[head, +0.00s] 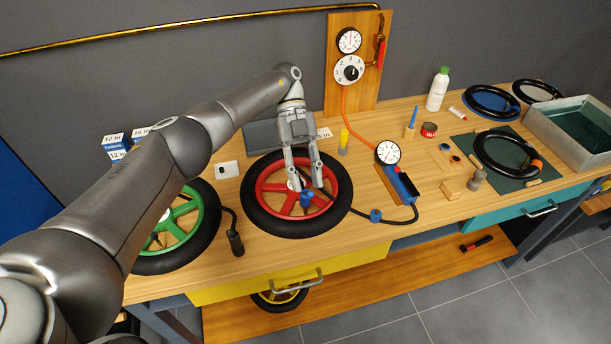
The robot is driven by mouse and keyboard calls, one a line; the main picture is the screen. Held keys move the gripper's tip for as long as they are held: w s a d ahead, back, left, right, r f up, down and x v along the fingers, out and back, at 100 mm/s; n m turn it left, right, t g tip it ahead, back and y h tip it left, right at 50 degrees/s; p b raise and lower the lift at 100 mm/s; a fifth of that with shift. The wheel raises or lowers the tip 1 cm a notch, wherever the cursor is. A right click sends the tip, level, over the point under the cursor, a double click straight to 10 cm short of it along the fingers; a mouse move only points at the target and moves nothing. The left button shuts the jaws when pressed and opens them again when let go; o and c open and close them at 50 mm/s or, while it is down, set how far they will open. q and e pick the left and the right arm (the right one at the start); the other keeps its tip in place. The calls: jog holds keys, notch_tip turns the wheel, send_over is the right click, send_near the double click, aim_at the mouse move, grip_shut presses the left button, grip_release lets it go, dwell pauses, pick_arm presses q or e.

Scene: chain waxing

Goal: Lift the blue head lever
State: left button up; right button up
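A small blue piece (307,198), which looks like the head with its lever, stands at the hub of the red-rimmed wheel (338,185) lying flat on the bench. My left gripper (306,186) points down over this wheel. Its two fingers are apart, with a visible gap between them. The fingertips are right at the blue piece, one to each side of its top. I cannot tell whether they touch it, and the lever's exact angle is too small to make out. My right gripper is not in view.
A blue pump base with a white gauge (388,152) stands to the right, its black hose (405,221) curving along the bench front past a blue knob (376,216). A green-rimmed wheel (208,240) lies to the left under my arm.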

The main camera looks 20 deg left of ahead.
aim_at(306, 191)
pick_arm(q)
jog(key=shift+r, duration=0.2)
notch_tip(306, 191, up, 10)
jog(key=shift+f, duration=0.2)
dwell(0.5)
